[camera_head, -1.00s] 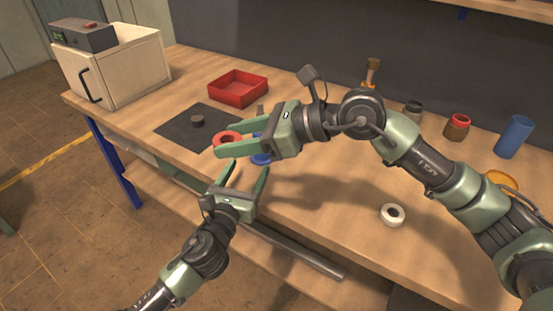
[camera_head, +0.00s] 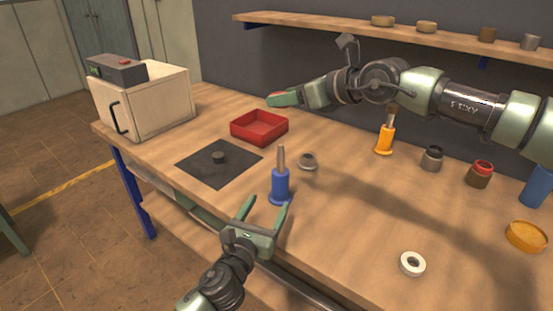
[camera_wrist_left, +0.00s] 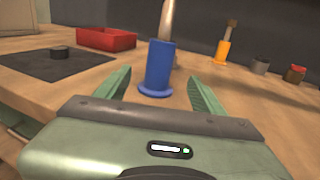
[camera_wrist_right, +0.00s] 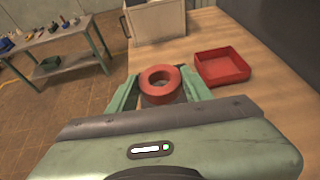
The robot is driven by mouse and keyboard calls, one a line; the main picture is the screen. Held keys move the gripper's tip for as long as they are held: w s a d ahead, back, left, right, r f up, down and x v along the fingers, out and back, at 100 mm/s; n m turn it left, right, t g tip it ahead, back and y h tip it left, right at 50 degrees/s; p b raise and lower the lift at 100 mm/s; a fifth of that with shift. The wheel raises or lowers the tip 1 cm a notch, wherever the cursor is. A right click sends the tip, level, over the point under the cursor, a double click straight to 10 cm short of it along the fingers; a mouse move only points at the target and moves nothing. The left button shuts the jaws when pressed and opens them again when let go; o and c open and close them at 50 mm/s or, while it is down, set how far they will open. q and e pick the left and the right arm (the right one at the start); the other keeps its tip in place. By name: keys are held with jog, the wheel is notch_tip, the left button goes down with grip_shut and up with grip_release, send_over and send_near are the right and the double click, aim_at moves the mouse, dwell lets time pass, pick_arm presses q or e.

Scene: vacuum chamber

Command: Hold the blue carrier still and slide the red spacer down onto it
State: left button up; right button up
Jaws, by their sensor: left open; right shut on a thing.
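The blue carrier (camera_head: 280,187) stands upright on the bench with a bare metal rod rising from it. My left gripper (camera_head: 262,212) is open and low in front of it. In the left wrist view the carrier (camera_wrist_left: 158,68) appears between the spread fingers (camera_wrist_left: 160,88), apart from both. My right gripper (camera_head: 281,98) is raised above the bench, up and back from the carrier in the picture. It is shut on the red spacer (camera_wrist_right: 161,97), a thick ring with its hole showing in the right wrist view. The fingers mostly hide the spacer in the head view.
A red tray (camera_head: 259,128) and a dark mat (camera_head: 205,172) with a small dark puck (camera_head: 219,157) lie left. A grey ring (camera_head: 308,162) is close to the carrier. An orange carrier (camera_head: 384,140), several cups and a white ring (camera_head: 412,264) are right. The front middle is bare.

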aim_at(278, 188)
pick_arm(q)
jog(key=x, duration=1)
jog(key=shift+w+d, duration=0.1)
jog(key=shift+w, duration=0.15)
grip_shut()
pick_arm(e)
notch_tip(278, 188, down, 10)
dwell(0.5)
